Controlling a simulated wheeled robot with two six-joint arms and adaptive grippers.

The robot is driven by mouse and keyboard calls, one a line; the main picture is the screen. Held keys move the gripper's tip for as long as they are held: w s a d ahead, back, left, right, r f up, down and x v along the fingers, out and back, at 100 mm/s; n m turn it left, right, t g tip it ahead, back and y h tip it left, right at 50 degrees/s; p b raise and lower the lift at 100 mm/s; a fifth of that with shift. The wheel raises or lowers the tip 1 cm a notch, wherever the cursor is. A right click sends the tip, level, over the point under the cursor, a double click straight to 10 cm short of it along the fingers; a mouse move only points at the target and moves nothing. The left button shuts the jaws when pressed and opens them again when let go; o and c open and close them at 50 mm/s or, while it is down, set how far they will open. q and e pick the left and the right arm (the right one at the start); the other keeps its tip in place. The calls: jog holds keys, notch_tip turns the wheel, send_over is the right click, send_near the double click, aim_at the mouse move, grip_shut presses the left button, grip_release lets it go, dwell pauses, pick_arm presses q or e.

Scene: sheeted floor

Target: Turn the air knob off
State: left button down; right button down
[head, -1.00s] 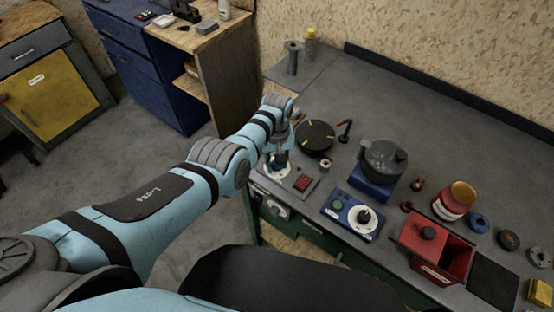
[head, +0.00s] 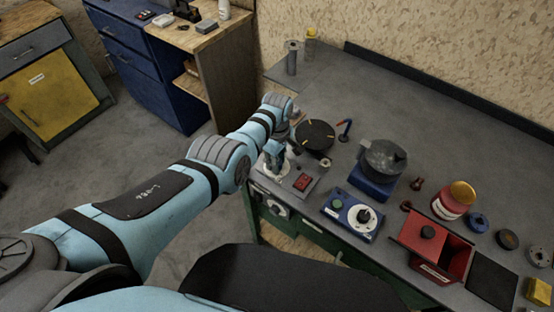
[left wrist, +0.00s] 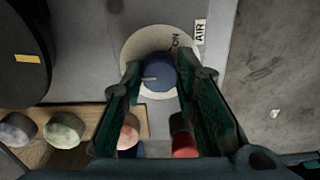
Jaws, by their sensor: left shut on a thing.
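The air knob (left wrist: 160,74) is dark blue and round on a pale dial (left wrist: 136,46), with an "AIR" label (left wrist: 199,31) beside it and "ON" printed on the dial. A short light mark on the knob points left in the left wrist view. My left gripper (left wrist: 161,84) is shut on the knob, one dark green finger on each side. In the head view my left gripper (head: 275,154) reaches down over the grey panel (head: 305,168) at the bench's left front corner and hides most of the knob. My right gripper is not in view.
A red switch (head: 303,182) is on the same panel. A black round plate (head: 315,134) lies behind it. A blue box with a white dial (head: 360,214), a dark pot (head: 383,158) and a red box (head: 432,245) stand to the right. The bench's back is largely clear.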

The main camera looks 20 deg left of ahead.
pick_arm(q)
jog(key=shift+n, duration=0.3)
jog(key=c, duration=1.2)
grip_release()
jog(key=shift+c, duration=0.2)
notch_tip(320, 180, up, 12)
